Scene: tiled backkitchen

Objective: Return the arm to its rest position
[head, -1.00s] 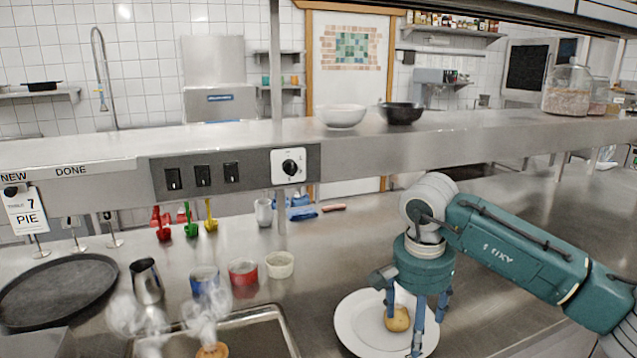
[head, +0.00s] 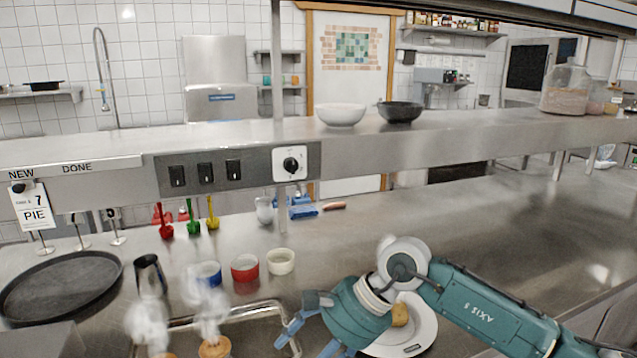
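My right arm comes in from the right. Its teal gripper (head: 312,341) with blue fingers is tilted toward the lower left, left of the white plate (head: 427,325). The fingers are spread apart, with nothing visible between them; part of the gripper is cut off by the bottom edge. A small golden-brown food item (head: 400,314) lies on the plate. My arm and gripper hide part of the plate's left side. My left arm and gripper are not in view.
A steaming metal tray (head: 250,311) with a brown baked item (head: 214,347) is at lower left. Red (head: 245,267), blue and cream cups stand behind it. A dark round tray (head: 62,287) lies far left. A raised steel shelf (head: 450,135) crosses behind; the counter at right is clear.

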